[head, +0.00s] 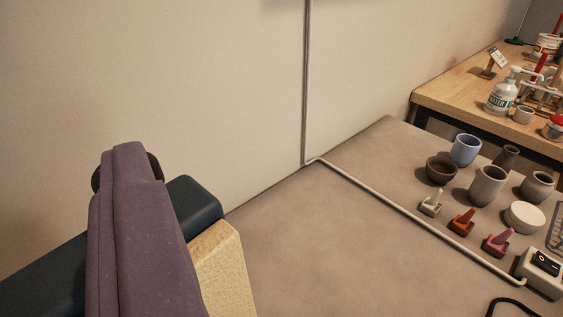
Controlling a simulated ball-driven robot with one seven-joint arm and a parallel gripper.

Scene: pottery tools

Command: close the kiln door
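A dark blue casing (196,203) with a thick cream, brick-like lining (223,271) stands at the lower left. It looks like part of the kiln or its door, but I cannot tell which. A dark rounded part shows behind the top of the purple piece. The rest of the kiln is cut off by the frame, so the door's angle cannot be read. My gripper cannot be made out in this view.
A grey surface (300,250) right of the casing is bare. Beyond a pale conduit (410,215) stand several cups, a brown bowl (441,170), small coloured pieces and a switch box (543,268). A wooden table (465,90) with bottles is at the back right.

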